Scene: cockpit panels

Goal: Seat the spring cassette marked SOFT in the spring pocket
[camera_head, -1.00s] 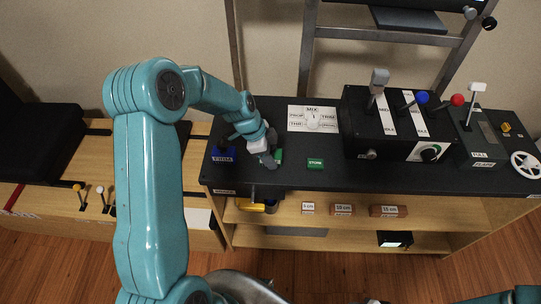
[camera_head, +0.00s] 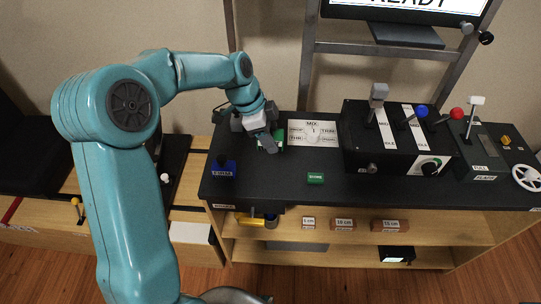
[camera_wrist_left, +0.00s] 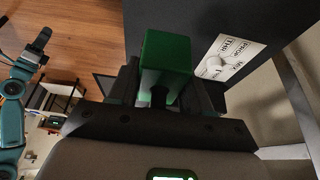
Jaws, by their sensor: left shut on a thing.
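My left gripper (camera_head: 268,143) is shut on a green block (camera_head: 265,147), over the left part of the black console top, beside the white MIX plate. In the left wrist view the green block (camera_wrist_left: 165,60) stands between the dark jaws (camera_wrist_left: 160,92). No mark can be read on it, so I cannot tell whether it is the SOFT cassette. I cannot make out the spring pocket. What looks like my right gripper (camera_wrist_left: 38,42) shows small at the left of the wrist view, its jaws unclear.
A blue labelled box (camera_head: 223,168) with a black knob and a green labelled block (camera_head: 316,179) are on the console top. The MIX plate (camera_head: 312,132) is right of the gripper. A black lever box (camera_head: 395,140) stands farther right. Shelves below hold labelled wooden blocks (camera_head: 342,224).

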